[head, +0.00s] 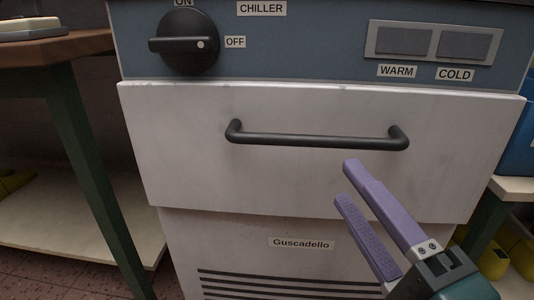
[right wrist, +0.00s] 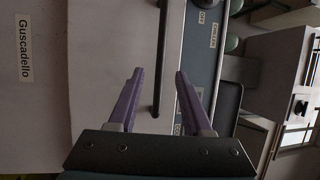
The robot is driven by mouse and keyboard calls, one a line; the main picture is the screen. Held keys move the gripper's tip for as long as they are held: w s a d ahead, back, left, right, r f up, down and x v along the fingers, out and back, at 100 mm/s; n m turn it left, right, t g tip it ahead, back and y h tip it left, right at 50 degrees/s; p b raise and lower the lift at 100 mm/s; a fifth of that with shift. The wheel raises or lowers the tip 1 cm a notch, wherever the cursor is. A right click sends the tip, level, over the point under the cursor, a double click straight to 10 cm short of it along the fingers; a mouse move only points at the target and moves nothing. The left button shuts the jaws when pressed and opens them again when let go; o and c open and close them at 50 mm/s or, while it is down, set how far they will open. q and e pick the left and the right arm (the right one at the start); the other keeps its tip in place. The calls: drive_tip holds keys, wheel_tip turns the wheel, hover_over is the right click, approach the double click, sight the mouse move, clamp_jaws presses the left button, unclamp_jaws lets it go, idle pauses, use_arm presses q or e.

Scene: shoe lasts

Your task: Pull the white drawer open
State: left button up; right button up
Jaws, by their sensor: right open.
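The white drawer (head: 270,180) fills the middle of the head view, under a blue-grey control panel. It looks shut, nearly flush with the cabinet. Its black bar handle (head: 315,139) runs across the upper part of the drawer front. My right gripper (head: 345,180) is open and empty, with purple fingers pointing up and left, below the right half of the handle. In the right wrist view the handle (right wrist: 160,60) runs upright in the picture, in line with the gap between the open fingers (right wrist: 158,75). I cannot tell whether it lies between them. My left gripper is not in view.
The panel (head: 290,50) above carries a black knob (head: 184,42) and two switches (head: 433,42). A vent grille (head: 280,283) lies below the drawer. A wooden table (head: 60,48) stands at left, and yellow shoe lasts (head: 494,260) lie on a low shelf at right.

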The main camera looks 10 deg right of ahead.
sight(319, 145)
drive_tip(key=b+x, duration=0.1)
drive_tip(key=x, duration=0.8)
drive_tip(key=shift+w+r, duration=0.2)
drive_tip(key=shift+w, duration=0.1)
clamp_jaws()
idle(1.0)
